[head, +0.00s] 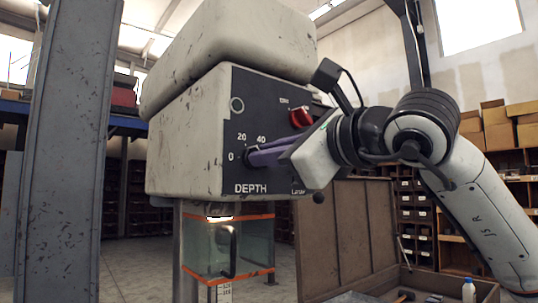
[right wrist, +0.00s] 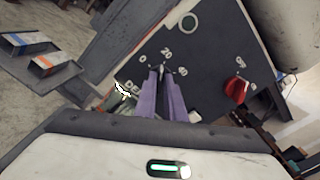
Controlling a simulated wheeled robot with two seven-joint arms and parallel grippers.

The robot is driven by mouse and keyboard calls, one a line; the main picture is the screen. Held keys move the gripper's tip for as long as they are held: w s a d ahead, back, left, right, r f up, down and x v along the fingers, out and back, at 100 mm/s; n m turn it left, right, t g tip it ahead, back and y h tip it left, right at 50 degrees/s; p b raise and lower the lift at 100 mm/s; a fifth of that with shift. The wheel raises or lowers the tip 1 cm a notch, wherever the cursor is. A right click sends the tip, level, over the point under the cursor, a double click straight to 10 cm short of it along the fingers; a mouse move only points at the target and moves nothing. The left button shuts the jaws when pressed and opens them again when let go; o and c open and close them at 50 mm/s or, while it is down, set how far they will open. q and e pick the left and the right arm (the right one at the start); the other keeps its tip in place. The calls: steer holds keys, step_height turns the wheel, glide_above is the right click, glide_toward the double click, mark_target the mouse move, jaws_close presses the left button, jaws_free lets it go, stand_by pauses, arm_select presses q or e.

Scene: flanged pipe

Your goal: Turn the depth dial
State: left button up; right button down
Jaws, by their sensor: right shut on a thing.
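The machine head carries a dark control panel (head: 262,88) with a DEPTH label and the marks 0, 20 and 40. My right gripper (head: 251,157) reaches in from the right. Its purple fingers are shut on the depth dial at the panel's lower left. In the right wrist view the fingertips (right wrist: 161,72) meet just below the 20 mark. The fingers cover nearly all of the dial, so I cannot read its setting. My left gripper is not in view.
A red knob (head: 300,118) sits on the panel above my right gripper; it also shows in the right wrist view (right wrist: 236,91). A clear guard with orange edges (head: 202,245) hangs below the head. A grey column (head: 68,150) stands at left. An open wooden case (head: 345,235) is behind.

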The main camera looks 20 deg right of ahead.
steer(key=shift+a+f+n+p, duration=0.1)
steer(key=shift+n+p, duration=0.3)
steer(key=shift+n, duration=4.6)
steer(key=c, duration=1.8)
jaws_free()
steer(key=shift+c, duration=0.2)
steer(key=shift+s, duration=0.1)
steer(key=b+v, duration=0.1)
steer(key=v, duration=0.9)
steer(key=shift+s, duration=0.1)
